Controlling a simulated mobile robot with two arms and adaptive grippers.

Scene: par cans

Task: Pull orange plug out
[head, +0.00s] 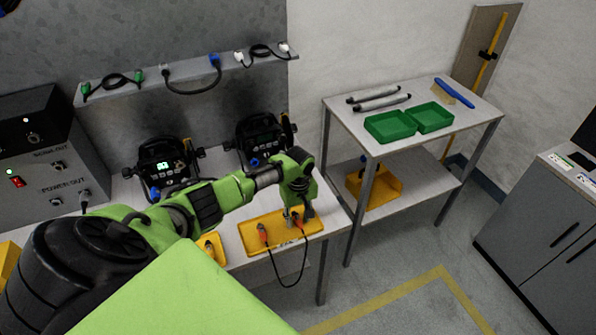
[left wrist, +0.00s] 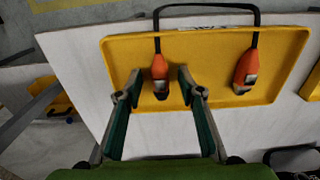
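A black cable (head: 303,270) with an orange plug at each end lies in a yellow tray (head: 250,240) on the bench. One orange plug (head: 263,232) is at the tray's left in the head view; the left wrist view shows it at right (left wrist: 246,70). The other orange plug (left wrist: 160,70) shows between my left gripper's fingertips in the left wrist view, with gaps at both sides. My left gripper (left wrist: 160,88) is open and points down over the tray; it also shows in the head view (head: 299,216). I cannot tell its height above the plug. My right gripper is not in view.
Two black devices (head: 163,168) stand behind the tray. A shelf with cables (head: 190,80) is on the wall. A grey power box (head: 45,150) stands at left. A side table (head: 360,128) holds green bins (head: 390,126). Open floor lies at the right.

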